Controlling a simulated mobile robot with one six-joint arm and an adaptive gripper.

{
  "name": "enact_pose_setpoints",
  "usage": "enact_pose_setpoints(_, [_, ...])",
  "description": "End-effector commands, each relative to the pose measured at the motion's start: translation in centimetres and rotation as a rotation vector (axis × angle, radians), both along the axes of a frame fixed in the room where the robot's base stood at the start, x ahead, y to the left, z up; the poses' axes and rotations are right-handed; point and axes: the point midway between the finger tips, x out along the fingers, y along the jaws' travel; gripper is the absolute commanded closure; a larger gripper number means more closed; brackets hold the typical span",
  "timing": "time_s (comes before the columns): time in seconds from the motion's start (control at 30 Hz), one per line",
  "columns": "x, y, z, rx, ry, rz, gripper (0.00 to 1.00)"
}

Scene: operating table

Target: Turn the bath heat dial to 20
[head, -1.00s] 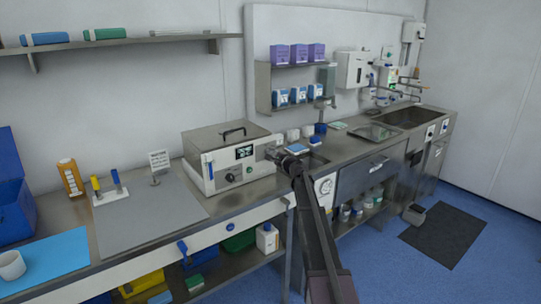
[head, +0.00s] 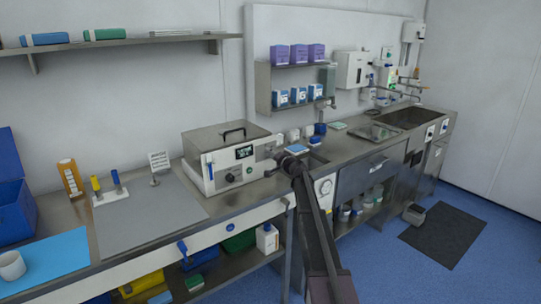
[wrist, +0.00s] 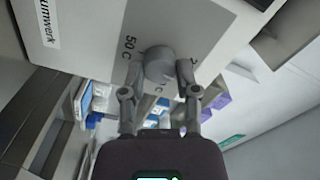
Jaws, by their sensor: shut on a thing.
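The bath (head: 208,160) is a pale box with a metal lid, standing on the bench with its display lit. In the wrist view, a round grey dial (wrist: 159,62) sits on its pale grey panel (wrist: 98,22). A "50 C" mark shows left of the dial; another mark at right, starting with "2", is partly covered. My gripper (wrist: 160,77) is shut on the dial, one finger on each side. In the head view my gripper (head: 277,160) is at the bath's right front end, and the dial is hidden there. The dial's exact setting cannot be read.
A small sign (head: 159,161) and a stand with yellow and blue handles (head: 108,188) are left of the bath. A blue-topped box (head: 297,149) is close behind my gripper. The grey mat (head: 150,215) in front is mostly clear.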

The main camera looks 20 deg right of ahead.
Motion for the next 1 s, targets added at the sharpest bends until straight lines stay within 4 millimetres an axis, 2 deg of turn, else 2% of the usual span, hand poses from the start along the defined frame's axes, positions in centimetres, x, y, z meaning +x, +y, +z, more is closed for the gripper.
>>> enact_pose_setpoints(0.3, [0.28, 0.04, 0.1, -0.09, -0.032, -0.001, 1.0])
enact_pose_setpoints(0.7, [0.28, 0.04, 0.1, -0.097, -0.034, -0.001, 1.0])
enact_pose_setpoints(0.73, [0.28, 0.04, 0.1, -0.096, -0.034, 0.0, 0.5])
enact_pose_setpoints(0.8, [0.25, 0.02, 0.09, -0.098, -0.033, -0.001, 0.3])
enact_pose_setpoints(0.83, [0.23, 0.03, 0.09, -0.098, -0.033, -0.001, 0.25])
enact_pose_setpoints(1.0, [0.12, 0.01, 0.06, -0.098, -0.033, -0.001, 0.25])
